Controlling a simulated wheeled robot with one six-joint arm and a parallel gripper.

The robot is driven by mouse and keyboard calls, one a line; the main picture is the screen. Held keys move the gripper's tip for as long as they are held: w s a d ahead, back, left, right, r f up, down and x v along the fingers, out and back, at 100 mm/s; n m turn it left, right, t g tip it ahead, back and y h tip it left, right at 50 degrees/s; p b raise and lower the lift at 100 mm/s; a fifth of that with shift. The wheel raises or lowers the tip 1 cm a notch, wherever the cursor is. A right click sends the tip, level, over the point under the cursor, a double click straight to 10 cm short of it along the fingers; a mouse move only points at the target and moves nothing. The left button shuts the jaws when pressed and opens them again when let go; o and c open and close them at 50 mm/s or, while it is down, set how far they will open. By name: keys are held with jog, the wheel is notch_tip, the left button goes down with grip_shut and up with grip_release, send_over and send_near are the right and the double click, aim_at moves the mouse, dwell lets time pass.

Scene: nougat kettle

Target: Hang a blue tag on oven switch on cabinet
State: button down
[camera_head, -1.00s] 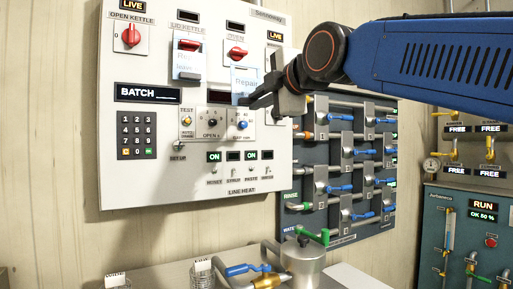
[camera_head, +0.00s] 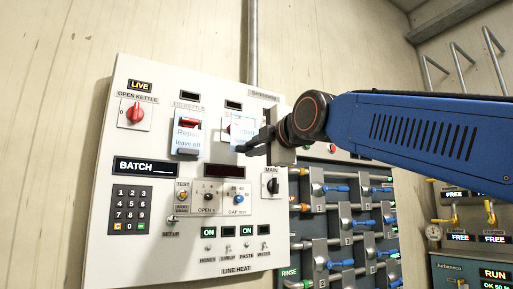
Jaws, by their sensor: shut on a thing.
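A pale blue tag (camera_head: 243,130) with printed writing is at the upper right of the white cabinet panel (camera_head: 110,225). My gripper (camera_head: 254,146) is shut on its right side. The tag overlaps the red oven switch (camera_head: 226,129), and only a sliver of red shows at its left. I cannot tell whether the tag is around the switch or only in front of it. Another pale blue tag, reading "Repair, leave off" (camera_head: 186,138), hangs under the red knob (camera_head: 190,122) to the left. The jaws partly hide the held tag's lower right.
A red open kettle knob (camera_head: 136,112) under a LIVE display (camera_head: 140,86) is at the upper left. A keypad (camera_head: 130,211) and a black main switch (camera_head: 271,183) sit lower. A dark board with blue-handled valves (camera_head: 335,189) is to the right.

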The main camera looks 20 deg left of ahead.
jog(key=x, duration=0.6)
jog(key=shift+f, duration=0.4)
dwell(0.4)
dwell(0.6)
jog(key=c, duration=1.7)
grip_release()
jog(key=v, duration=1.7)
jog(key=shift+s+d, duration=0.1)
